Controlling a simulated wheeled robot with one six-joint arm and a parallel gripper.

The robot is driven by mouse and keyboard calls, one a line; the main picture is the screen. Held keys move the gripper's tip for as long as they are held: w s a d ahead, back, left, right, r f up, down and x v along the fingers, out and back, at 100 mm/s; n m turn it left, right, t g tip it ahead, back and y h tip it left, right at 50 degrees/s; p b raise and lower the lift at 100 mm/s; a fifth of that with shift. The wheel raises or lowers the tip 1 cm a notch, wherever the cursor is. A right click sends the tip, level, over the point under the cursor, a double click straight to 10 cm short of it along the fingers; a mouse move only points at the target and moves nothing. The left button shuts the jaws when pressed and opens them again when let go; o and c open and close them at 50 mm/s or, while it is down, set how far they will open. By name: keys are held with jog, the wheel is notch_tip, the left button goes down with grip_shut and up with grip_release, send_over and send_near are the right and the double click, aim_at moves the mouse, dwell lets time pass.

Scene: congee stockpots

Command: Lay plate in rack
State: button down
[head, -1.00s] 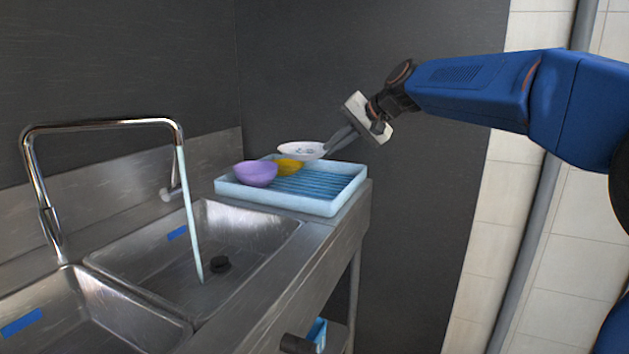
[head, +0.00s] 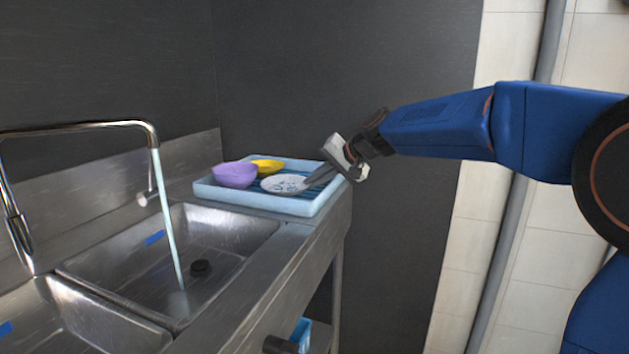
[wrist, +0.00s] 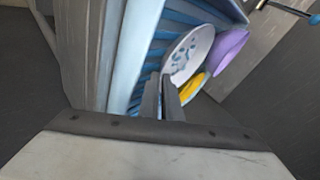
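The white plate (head: 284,184) with a blue-grey pattern lies nearly flat at the front right part of the light blue rack (head: 250,199). In the wrist view the plate (wrist: 189,53) is just past my fingertips, over the rack's blue slats. My gripper (head: 308,183) reaches in from the right, tilted down, its two fingers close together and shut on the plate's near rim. The fingertips also show in the wrist view (wrist: 164,80). I cannot tell whether the plate's underside touches the slats.
A purple bowl (head: 235,175) and a yellow bowl (head: 267,166) sit in the rack's left and back part, close to the plate. A steel sink (head: 190,255) with a running tap (head: 95,126) is to the left. A dark wall (head: 330,75) stands behind.

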jog(key=c, duration=2.3)
grip_release()
jog(key=shift+f, duration=0.1)
jog(key=shift+o, duration=0.2)
jog(key=shift+r, duration=0.2)
jog(key=v, duration=1.2)
jog(key=s+d+f+h, duration=0.2)
jog(key=s+d+f, duration=0.5)
jog(key=s, duration=0.5)
jog(key=s+d+f+n+g+h, duration=0.1)
jog(key=s+d+f+h, duration=0.2)
jog(key=s+d+f, duration=0.5)
jog(key=s+d+f+n+h, duration=0.1)
jog(key=s+d+f+h, duration=0.2)
jog(key=s, duration=1.5)
jog(key=d+f, duration=0.4)
jog(key=f, duration=0.4)
jog(key=shift+d+f, duration=0.25)
jog(key=shift+f, duration=0.05)
